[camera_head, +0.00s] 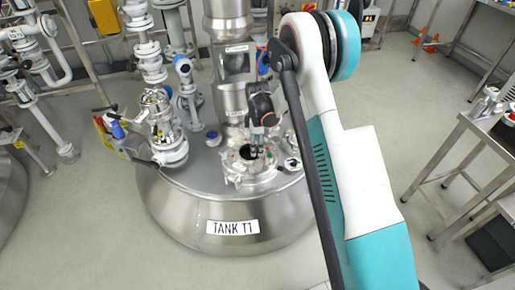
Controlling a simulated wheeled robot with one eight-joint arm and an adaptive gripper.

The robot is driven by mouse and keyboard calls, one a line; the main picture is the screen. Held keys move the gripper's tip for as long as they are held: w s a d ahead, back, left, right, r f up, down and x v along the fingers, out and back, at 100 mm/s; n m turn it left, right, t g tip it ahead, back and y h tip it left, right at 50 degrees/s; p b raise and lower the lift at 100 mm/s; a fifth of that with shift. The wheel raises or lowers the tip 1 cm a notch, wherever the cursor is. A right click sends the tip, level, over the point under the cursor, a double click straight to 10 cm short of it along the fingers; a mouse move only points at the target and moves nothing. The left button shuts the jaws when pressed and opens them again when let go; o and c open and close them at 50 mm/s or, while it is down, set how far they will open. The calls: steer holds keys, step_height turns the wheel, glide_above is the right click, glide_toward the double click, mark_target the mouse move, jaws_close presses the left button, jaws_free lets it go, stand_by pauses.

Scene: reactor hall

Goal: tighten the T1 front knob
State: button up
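The steel tank T1 (195,215) stands in the middle of the picture, with a label "TANK T1" (233,227) on its front. On its top, towards the front, sits a round flanged port (238,178) with several small fittings around its rim. My gripper (254,153) points down over this port, at its middle or far side. I cannot tell whether it touches anything. The fingers are small and dark, so their opening is unclear. The front knob cannot be singled out among the small fittings on the port.
A valve assembly (165,130) rises at the tank top's left, and a steel column (232,70) stands behind the port. White pipes (40,75) are at the far left. A steel table (470,130) stands at the right. The floor (90,225) at the front left is clear.

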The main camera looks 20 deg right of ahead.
mark_target(257, 164)
steer(key=a+n+h+p, duration=0.5)
steer(key=a, duration=0.1)
steer(key=b+x, duration=0.5)
steer(key=x, duration=0.8)
steer(key=shift+s+a, duration=0.1)
steer(key=shift+c, duration=0.2)
steer(key=shift+y, duration=0.3)
steer(key=c, duration=1)
